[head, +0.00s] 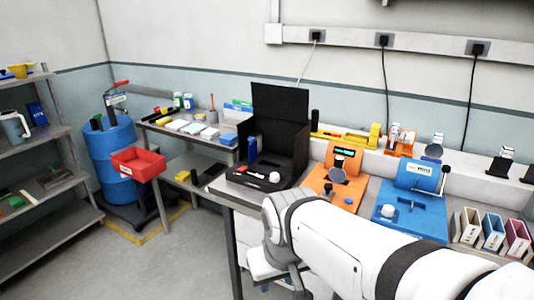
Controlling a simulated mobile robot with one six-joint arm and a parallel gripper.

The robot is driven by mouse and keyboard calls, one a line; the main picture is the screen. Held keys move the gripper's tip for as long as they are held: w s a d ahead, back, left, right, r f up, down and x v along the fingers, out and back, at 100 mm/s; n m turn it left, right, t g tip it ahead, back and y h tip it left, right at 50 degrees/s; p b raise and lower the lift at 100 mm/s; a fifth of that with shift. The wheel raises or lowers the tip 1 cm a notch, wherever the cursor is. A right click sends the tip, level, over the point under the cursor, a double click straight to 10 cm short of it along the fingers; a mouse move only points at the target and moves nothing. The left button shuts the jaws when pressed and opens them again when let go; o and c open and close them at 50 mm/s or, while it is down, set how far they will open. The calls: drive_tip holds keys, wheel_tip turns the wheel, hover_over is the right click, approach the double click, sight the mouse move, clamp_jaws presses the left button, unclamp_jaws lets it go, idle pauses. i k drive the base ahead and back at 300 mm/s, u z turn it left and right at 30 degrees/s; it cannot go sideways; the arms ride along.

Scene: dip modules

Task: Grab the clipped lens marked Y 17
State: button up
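No marking Y 17 is legible in the head view, so I cannot tell which item is the lens. Small upright pieces that may be clipped lenses stand along the back of the bench: one on an orange holder (400,141), one above a round grey disc (433,151), and one on a black stand (499,166). My arm reaches in from the lower right. My gripper (275,272) is low, in front of the bench's front edge, apart from these pieces. Its fingertips are small and partly hidden, so its opening is unclear.
The bench holds an orange device (345,157), a blue device (418,176), a black open box (280,107) and several coloured slotted holders (493,231). A side table (160,127), blue barrel (115,150), red bin (138,163) and shelf rack (40,136) stand left.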

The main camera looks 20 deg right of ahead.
sight(336, 174)
drive_tip(key=z, duration=0.25)
drive_tip(key=i, duration=1.4)
drive_tip(key=z, duration=0.75)
drive_tip(key=k, duration=0.7)
drive_tip(key=z, duration=0.2)
drive_tip(key=i, duration=0.75)
drive_tip(key=u, duration=0.1)
